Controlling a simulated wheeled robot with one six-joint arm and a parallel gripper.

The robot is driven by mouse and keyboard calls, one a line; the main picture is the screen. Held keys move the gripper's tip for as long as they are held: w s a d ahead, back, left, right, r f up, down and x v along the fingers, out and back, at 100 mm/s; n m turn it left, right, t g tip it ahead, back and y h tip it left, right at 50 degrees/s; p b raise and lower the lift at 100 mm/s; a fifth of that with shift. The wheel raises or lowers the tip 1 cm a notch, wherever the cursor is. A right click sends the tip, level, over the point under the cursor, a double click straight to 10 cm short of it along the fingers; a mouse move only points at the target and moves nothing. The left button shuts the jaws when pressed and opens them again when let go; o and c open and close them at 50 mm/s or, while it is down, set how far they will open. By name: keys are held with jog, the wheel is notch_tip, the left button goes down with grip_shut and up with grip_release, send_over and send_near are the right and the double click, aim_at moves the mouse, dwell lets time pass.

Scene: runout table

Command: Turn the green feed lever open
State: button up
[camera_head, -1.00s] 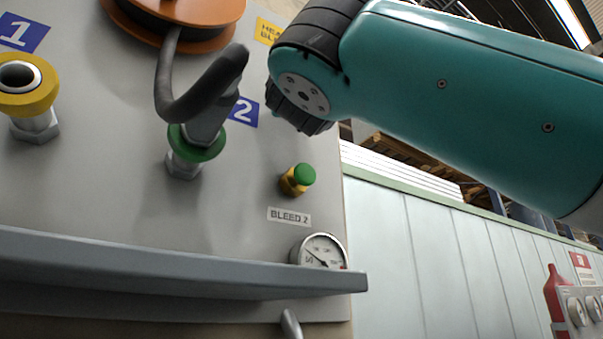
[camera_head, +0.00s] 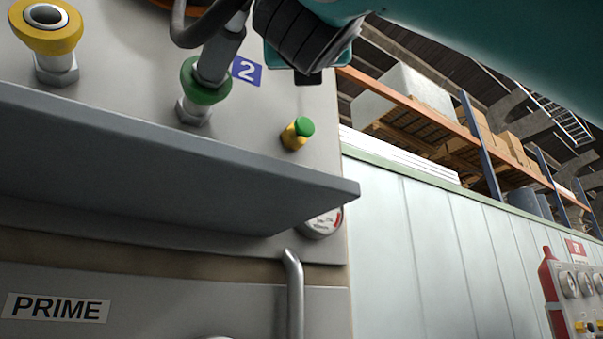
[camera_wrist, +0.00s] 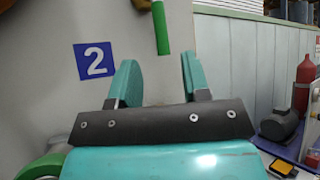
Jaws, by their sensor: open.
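A green bar (camera_wrist: 160,28), which looks like the feed lever, hangs upright below a brass-coloured part at the top of the wrist view. Its upper end is cut off by the frame. My gripper (camera_wrist: 158,76) is open, with its two teal fingers apart and nothing between them. The bar shows beyond the gap between the fingertips; I see no contact.
The blue 2 label (camera_wrist: 94,61) is on the panel left of my fingers. A red extinguisher (camera_wrist: 304,85) stands right.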

jog(key=v, duration=0.2)
jog(key=shift+s+f+b, duration=0.2)
jog(key=shift+s+b, duration=0.1)
jog(key=shift+b, duration=0.1)
jog(key=shift+d, duration=0.1)
